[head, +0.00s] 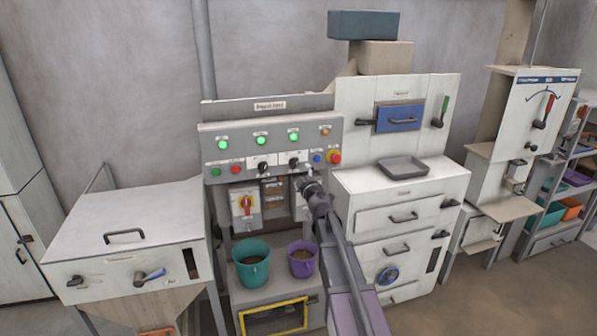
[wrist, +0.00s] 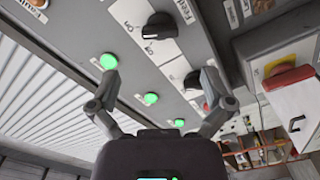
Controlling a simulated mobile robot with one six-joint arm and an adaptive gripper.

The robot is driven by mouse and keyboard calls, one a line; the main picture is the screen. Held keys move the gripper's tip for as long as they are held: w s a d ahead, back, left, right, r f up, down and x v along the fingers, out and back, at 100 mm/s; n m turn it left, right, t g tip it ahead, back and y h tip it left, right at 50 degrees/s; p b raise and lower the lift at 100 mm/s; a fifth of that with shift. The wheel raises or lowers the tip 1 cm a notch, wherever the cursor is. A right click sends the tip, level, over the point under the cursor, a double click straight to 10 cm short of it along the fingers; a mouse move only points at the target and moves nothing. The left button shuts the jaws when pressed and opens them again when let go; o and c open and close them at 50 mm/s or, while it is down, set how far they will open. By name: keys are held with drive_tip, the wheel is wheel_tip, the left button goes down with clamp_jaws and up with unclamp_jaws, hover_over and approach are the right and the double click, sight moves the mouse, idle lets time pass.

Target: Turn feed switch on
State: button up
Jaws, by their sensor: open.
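The feed switch, a black rotary knob (wrist: 157,25) beside a label reading "Feed", is at the top of the wrist view. A white mark shows on its lower edge; its setting is not clear to me. In the head view I take it as the right black knob (head: 294,163) on the grey control panel (head: 226,146), partly hidden by my gripper. A second black knob (wrist: 192,80) sits farther along the panel. My gripper (wrist: 158,75) is open and empty, its fingers apart in front of the panel. It also shows in the head view (head: 305,183), just below the right knob.
Three lit green lamps (head: 261,138) run above the knobs. A red switch (head: 246,203) on a yellow plate is below. A teal bucket (head: 251,262) and purple bucket (head: 302,260) stand under the panel.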

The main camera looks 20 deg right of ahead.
drive_tip(key=s, duration=0.3)
drive_tip(key=shift+s, duration=0.15)
idle(0.5)
drive_tip(key=s+d+f+m+g+h, duration=0.1)
drive_tip(key=s+f+m+g+h, duration=0.2)
drive_tip(key=s+f+m+g, duration=0.4)
drive_tip(key=s+f+m+g+h, duration=0.2)
drive_tip(key=s+f+m+h, duration=0.25)
drive_tip(key=s, duration=0.35)
drive_tip(key=s+a+f+g+y, duration=0.3)
drive_tip(key=s+a, duration=0.3)
drive_tip(key=s, duration=0.3)
drive_tip(key=s+a+f+g+y, duration=0.4)
drive_tip(key=s+a+g, duration=0.2)
drive_tip(key=s, duration=0.3)
drive_tip(key=shift+s+a, duration=0.2)
drive_tip(key=shift+a, duration=0.6)
drive_tip(key=shift+y, duration=0.25)
